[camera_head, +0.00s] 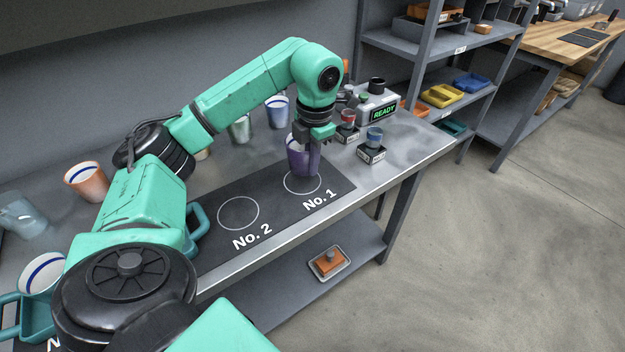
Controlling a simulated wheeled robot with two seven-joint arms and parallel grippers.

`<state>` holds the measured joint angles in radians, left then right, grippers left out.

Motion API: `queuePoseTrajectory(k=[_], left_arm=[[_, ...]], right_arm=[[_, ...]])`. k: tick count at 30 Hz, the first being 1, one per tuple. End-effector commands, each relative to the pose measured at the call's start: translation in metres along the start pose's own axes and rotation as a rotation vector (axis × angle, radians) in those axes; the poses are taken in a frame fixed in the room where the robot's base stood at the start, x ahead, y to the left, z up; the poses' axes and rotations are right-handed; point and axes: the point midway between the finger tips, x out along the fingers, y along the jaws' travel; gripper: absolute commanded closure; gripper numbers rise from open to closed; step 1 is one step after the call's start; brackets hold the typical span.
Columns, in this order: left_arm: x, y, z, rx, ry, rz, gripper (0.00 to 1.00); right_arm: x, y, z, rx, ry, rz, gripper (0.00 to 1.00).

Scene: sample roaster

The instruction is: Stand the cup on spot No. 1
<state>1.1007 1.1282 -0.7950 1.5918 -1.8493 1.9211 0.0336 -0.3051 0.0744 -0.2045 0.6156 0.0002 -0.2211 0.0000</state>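A purple cup (302,162) with a pale inside is at spot No. 1 (303,191), a white ring on the dark mat. It looks upright and covers the back part of the ring. I cannot tell whether its base touches the mat or hangs slightly above. My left gripper (303,143) reaches down from above, its dark fingers at the cup's rim and side, and appears shut on it. The fingers hide part of the rim. Spot No. 2 (238,212), to the left, is empty. My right gripper is out of view.
Behind stand a blue-banded cup (278,112), a greenish cup (240,130) and an orange cup (86,181). Small jars on blocks (372,143) and a device reading READY (379,104) stand right of the mat. The bench's right end is fairly clear.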

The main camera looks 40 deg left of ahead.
Motion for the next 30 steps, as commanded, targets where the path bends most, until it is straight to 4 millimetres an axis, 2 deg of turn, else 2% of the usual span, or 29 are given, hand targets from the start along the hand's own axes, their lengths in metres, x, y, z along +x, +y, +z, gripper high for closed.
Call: queuePoseTrajectory(k=[6, 17, 18, 19, 20, 30], left_arm=[[0.038, -0.003, -0.001, -0.001, 0.001, -0.001, 1.0], [0.045, -0.003, 0.0, 0.0, 0.0, -0.001, 1.0], [0.044, -0.003, 0.0, 0.0, 0.0, -0.001, 0.81], [0.044, -0.003, 0.0, 0.0, 0.0, -0.001, 0.7], [0.044, -0.003, 0.0, 0.0, 0.001, -0.001, 0.67], [0.04, -0.003, 0.0, 0.0, 0.0, -0.001, 0.67]], right_arm=[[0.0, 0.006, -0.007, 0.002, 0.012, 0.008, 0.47], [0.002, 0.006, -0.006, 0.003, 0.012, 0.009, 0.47], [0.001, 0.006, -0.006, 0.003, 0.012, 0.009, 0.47], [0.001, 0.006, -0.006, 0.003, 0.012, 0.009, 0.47], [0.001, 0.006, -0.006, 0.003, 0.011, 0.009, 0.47], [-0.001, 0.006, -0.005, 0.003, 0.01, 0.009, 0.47]])
